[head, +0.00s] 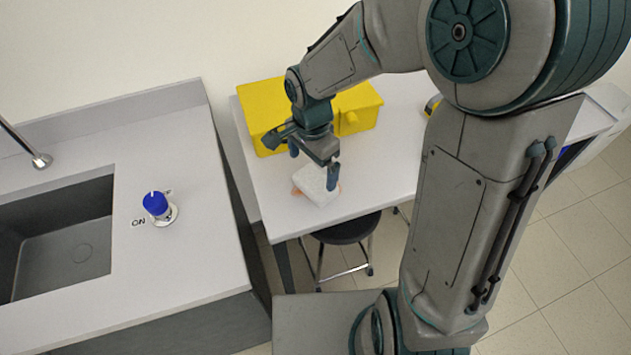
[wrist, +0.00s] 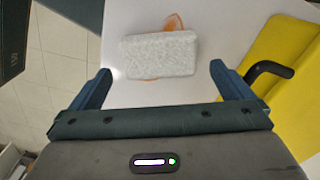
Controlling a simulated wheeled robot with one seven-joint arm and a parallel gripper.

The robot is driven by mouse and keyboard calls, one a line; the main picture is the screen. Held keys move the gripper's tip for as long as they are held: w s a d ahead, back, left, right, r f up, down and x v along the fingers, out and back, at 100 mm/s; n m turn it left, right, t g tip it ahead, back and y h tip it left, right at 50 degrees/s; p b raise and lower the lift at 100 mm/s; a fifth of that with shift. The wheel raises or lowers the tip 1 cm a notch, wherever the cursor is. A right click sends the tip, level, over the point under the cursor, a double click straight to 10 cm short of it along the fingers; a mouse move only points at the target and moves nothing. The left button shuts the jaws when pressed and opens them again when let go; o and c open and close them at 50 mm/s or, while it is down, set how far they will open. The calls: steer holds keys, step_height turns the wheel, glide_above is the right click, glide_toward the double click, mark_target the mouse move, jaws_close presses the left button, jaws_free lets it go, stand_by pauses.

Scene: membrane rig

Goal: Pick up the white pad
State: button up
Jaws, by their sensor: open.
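The white pad (head: 318,188) is a pale rectangular block on the white table, near its front left part. An orange-red patch (head: 297,190) shows from beneath its edges. In the wrist view the pad (wrist: 159,54) lies ahead of the fingertips, between their lines, with the orange patch (wrist: 173,22) beyond it. My gripper (head: 312,166) is over the table close to the pad, pointing down. In the wrist view my gripper (wrist: 161,72) has its two fingers wide apart with nothing between them. I cannot tell its exact height above the pad.
A yellow box (head: 262,106) with a round knob stands behind the pad; its yellow side and dark handle (wrist: 269,73) show at right in the wrist view. A black stool (head: 345,230) stands at the table's front edge. A sink counter (head: 203,240) with a blue knob (head: 155,203) is at left.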

mark_target(313, 182)
steer(key=shift+f+p, duration=0.45)
steer(key=shift+f, duration=3)
steer(key=c, duration=0.7)
steer(key=shift+o, duration=0.2)
step_height(313, 182, up, 10)
steer(key=shift+r+b, duration=0.1)
steer(key=shift+b, duration=0.2)
steer(key=o, duration=0.5)
steer(key=c, duration=0.4)
steer(key=shift+o, duration=0.2)
